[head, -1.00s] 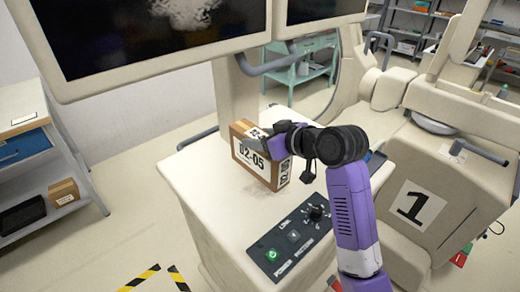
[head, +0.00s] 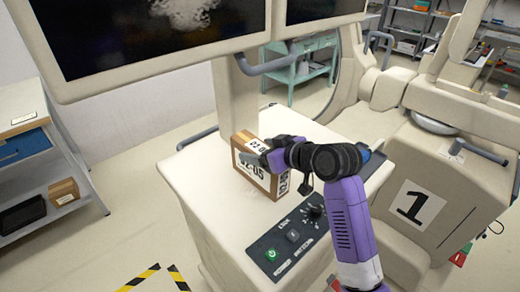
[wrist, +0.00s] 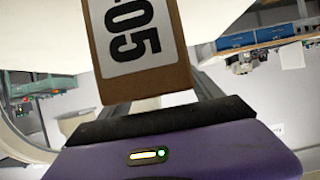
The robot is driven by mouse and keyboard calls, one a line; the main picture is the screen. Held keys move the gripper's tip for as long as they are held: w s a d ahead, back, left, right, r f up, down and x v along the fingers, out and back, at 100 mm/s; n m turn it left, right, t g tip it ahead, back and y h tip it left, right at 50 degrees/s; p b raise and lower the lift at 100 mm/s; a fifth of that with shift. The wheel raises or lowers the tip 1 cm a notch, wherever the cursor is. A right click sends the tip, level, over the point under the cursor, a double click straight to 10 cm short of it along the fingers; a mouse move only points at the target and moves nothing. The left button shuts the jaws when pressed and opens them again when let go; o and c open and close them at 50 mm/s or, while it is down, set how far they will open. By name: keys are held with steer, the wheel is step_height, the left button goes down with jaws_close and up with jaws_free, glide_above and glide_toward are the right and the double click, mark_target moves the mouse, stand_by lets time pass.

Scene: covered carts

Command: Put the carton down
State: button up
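The carton (head: 243,169) is a brown box with a white label reading 05 at its end. It stands upright on the pale top of the console cart (head: 215,205), its base at the surface. My gripper (head: 265,158) is at the carton's upper part, coming from the right, with one grey finger in front of the label and covering the top of its digits. The other finger is hidden behind the carton. In the wrist view the carton (wrist: 150,75) shows close up before the palm, left of centre. The fingers look parted around it; contact is hard to see.
A control panel with a green button (head: 271,254) lies on the cart's front edge. Monitors (head: 150,40) overhang the back. A cream machine marked 1 (head: 415,205) stands right. A shelf unit (head: 45,165) with another small box stands left.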

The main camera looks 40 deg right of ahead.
steer(key=shift+r, duration=0.25)
steer(key=shift+o, duration=0.5)
steer(key=v, duration=1.1)
steer(key=shift+s+b, duration=0.3)
steer(key=shift+b, duration=0.15)
steer(key=shift+t, duration=0.9)
steer(key=shift+w+a+f+p, duration=0.1)
steer(key=shift+w+f+p, duration=0.3)
steer(key=shift+w+f, duration=0.8)
steer(key=shift+w+d+f+p, duration=0.1)
steer(key=shift+w+f+p, duration=0.45)
steer(key=shift+w, duration=1.1)
steer(key=shift+w+a+f+p, duration=0.1)
steer(key=shift+w+f+p, duration=0.2)
steer(key=shift+w+f, duration=0.95)
steer(key=shift+w+r, duration=0.15)
steer(key=shift+r, duration=0.05)
jaws_close()
steer(key=shift+r, duration=0.15)
